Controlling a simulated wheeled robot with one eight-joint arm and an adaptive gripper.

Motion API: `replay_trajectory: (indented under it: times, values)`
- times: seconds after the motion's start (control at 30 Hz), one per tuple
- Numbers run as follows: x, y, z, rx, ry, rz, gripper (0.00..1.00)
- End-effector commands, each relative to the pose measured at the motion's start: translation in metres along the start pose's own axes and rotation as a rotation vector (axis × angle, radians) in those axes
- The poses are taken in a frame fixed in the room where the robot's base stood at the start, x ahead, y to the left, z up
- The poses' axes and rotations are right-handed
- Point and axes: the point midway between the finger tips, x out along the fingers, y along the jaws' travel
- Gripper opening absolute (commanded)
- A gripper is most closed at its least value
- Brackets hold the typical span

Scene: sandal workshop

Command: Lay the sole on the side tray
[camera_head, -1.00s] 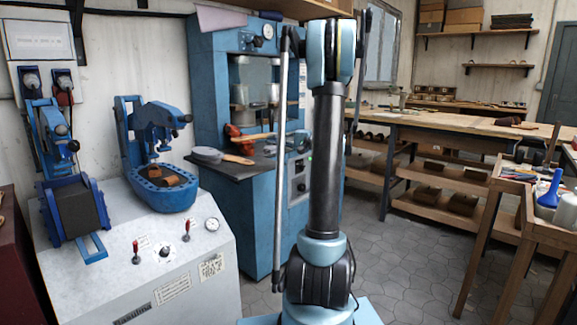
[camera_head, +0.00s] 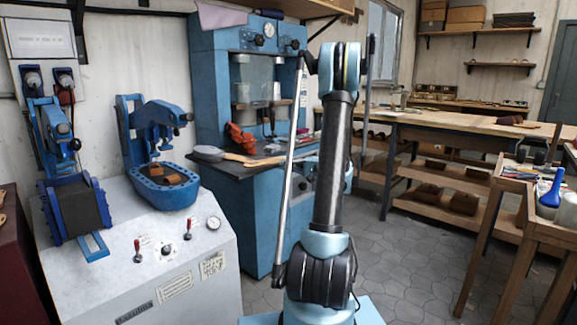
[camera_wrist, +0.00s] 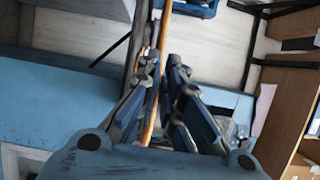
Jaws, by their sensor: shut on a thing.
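In the wrist view, my gripper (camera_wrist: 163,85) has its fingers closed on a thin, brown-edged sole (camera_wrist: 166,28), seen nearly edge-on and running up past the fingertips. In the head view, I cannot clearly make out my gripper. The dark side tray (camera_head: 228,172) is the ledge at the front of the blue press. Flat tan pieces (camera_head: 243,158) show on or just above the tray, beside a grey flat piece (camera_head: 207,153). I cannot tell whether one of them is the held sole or whether it touches the tray.
The blue press (camera_head: 219,75) stands behind the tray, with a red object (camera_head: 240,138) at its opening. A white machine cabinet (camera_head: 165,255) is at the left. A long workbench (camera_head: 440,122) and a small tool table (camera_head: 520,180) are at the right. Floor between is clear.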

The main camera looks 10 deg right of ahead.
Motion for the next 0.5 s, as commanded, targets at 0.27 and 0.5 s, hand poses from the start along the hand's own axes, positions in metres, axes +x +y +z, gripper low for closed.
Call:
replay_trajectory:
  times: [0.27,0.5]
  values:
    - [0.017,0.015,-0.007,0.0,-0.001,0.0,0.0]
    - [0.028,0.026,-0.011,0.0,-0.002,0.0,0.0]
